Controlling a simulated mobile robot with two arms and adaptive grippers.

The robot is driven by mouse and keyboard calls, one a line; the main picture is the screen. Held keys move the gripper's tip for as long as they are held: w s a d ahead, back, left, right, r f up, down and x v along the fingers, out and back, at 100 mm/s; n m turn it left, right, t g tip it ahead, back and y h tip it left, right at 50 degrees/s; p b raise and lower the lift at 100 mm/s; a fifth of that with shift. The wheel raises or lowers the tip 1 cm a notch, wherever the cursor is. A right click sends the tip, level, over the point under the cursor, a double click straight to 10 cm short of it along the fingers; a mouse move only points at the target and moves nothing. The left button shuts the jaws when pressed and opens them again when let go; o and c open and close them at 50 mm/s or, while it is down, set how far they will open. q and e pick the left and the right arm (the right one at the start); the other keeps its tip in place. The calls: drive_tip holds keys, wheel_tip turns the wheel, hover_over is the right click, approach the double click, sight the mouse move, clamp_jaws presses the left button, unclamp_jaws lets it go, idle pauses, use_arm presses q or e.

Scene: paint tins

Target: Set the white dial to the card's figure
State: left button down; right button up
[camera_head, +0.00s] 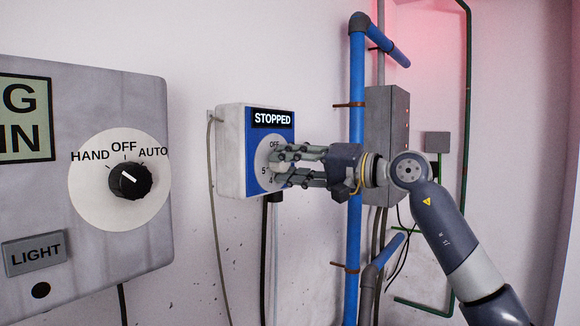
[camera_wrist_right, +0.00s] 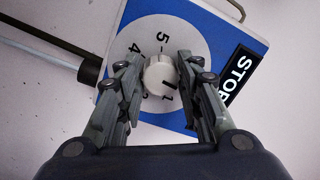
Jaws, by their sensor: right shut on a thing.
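The white dial (camera_wrist_right: 158,74) is a round pale knob on a blue and white face. It shows in the right wrist view between the fingers of my right gripper (camera_wrist_right: 160,78). The gripper is shut on the dial. A dark mark on the dial points roughly toward the 1. The figures 4 and 5 also show; other figures are hidden by the fingers. In the head view, my right gripper (camera_head: 278,166) reaches in from the right and hides the knob. The control box (camera_head: 232,152) carries a "STOPPED" sign (camera_head: 272,119). I see no card. My left gripper is not in view.
A grey panel (camera_head: 60,190) with a black HAND/OFF/AUTO knob (camera_head: 130,181) and a LIGHT plate (camera_head: 35,254) stands at the left. A blue pipe (camera_head: 356,100) and a grey cabinet (camera_head: 386,130) are behind my right gripper. Cables hang below the control box.

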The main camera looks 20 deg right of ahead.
drive_tip(key=m+b, duration=0.1)
drive_tip(key=m, duration=0.4)
drive_tip(key=m+t, duration=0.1)
drive_tip(key=m, duration=0.4)
drive_tip(key=shift+b, duration=0.35)
drive_tip(key=m+b, duration=0.1)
drive_tip(key=m, duration=0.4)
drive_tip(key=shift+m+t, duration=0.3)
drive_tip(key=shift+m, duration=0.1)
drive_tip(key=m+b, duration=0.1)
drive_tip(key=m, duration=0.4)
drive_tip(key=shift+a+h, duration=0.1)
drive_tip(key=shift+h, duration=0.3)
drive_tip(key=m+b, duration=0.1)
drive_tip(key=m, duration=0.4)
drive_tip(key=shift+m+h+b, duration=0.3)
drive_tip(key=shift+m+h, duration=0.1)
drive_tip(key=m+b, duration=0.1)
drive_tip(key=m, duration=0.3)
drive_tip(key=shift+m, duration=0.4)
drive_tip(key=m+b, duration=0.1)
drive_tip(key=m, duration=0.3)
drive_tip(key=shift+m+h, duration=0.3)
drive_tip(key=shift+h, duration=0.1)
drive_tip(key=shift+m+b, duration=0.3)
drive_tip(key=shift+m, duration=1.9)
drive_tip(key=shift+r, duration=0.1)
